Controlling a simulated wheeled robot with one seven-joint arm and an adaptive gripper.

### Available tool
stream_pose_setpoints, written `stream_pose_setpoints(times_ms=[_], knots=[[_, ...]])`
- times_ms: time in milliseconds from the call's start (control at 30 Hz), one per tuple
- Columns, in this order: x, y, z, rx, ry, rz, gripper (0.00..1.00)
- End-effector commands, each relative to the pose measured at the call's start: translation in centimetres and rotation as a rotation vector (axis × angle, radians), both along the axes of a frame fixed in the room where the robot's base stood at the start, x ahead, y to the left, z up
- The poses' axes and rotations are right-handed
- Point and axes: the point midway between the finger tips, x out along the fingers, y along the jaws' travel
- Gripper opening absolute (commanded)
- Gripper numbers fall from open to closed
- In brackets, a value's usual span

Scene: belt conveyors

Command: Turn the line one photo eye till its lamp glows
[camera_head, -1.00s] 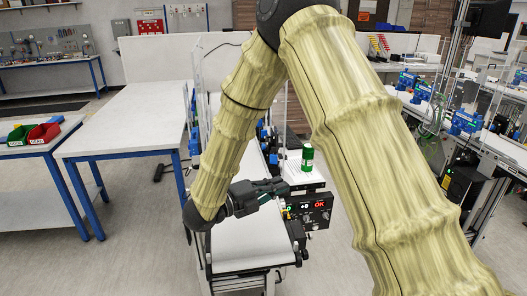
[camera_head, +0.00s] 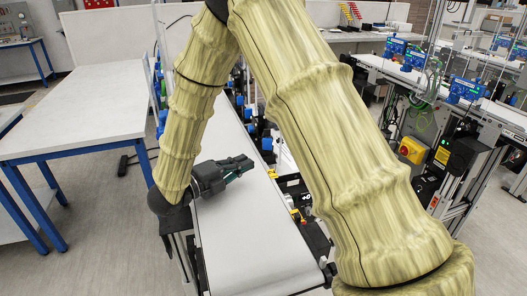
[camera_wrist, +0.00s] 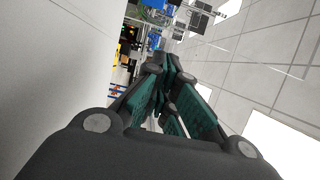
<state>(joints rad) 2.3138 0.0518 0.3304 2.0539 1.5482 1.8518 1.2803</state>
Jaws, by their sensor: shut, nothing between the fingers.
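My gripper (camera_head: 245,164) is over the white belt of the near conveyor (camera_head: 250,245), shut and empty. It points right, toward the belt's far-right edge. In the wrist view the dark gripper (camera_wrist: 172,68) shows its teal finger pads close together. I cannot pick out the line one photo eye or its lamp for certain. Small black and yellow parts (camera_head: 272,174) sit at the belt's right edge, just right of the fingertips and apart from them. A black control box (camera_head: 316,238) is beside the belt, partly hidden by my arm.
A white table with blue legs (camera_head: 85,120) stands at the left. Another conveyor line with blue devices (camera_head: 466,90) runs at the right, by a yellow box with a red knob (camera_head: 412,150). My thick arm covers the middle. Grey floor is free at the lower left.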

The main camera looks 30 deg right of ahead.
Motion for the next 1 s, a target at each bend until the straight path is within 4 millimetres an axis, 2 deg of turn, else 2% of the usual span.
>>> stream_pose_setpoints(times_ms=[33, 100, 367, 967, 1000], knots=[[0.0, 0.0, -1.0, 0.0, 0.0, 0.0, 0.0], [0.0, 0.0, -1.3, 0.0, 0.0, 0.0, 0.0], [0.1, -0.9, -1.3, 0.001, 0.0, -0.001, 0.0], [1.2, -10.3, -1.2, 0.0, 0.0, -0.003, 0.0], [1.8, -10.5, -1.1, 0.001, -0.001, -0.003, 0.0]])
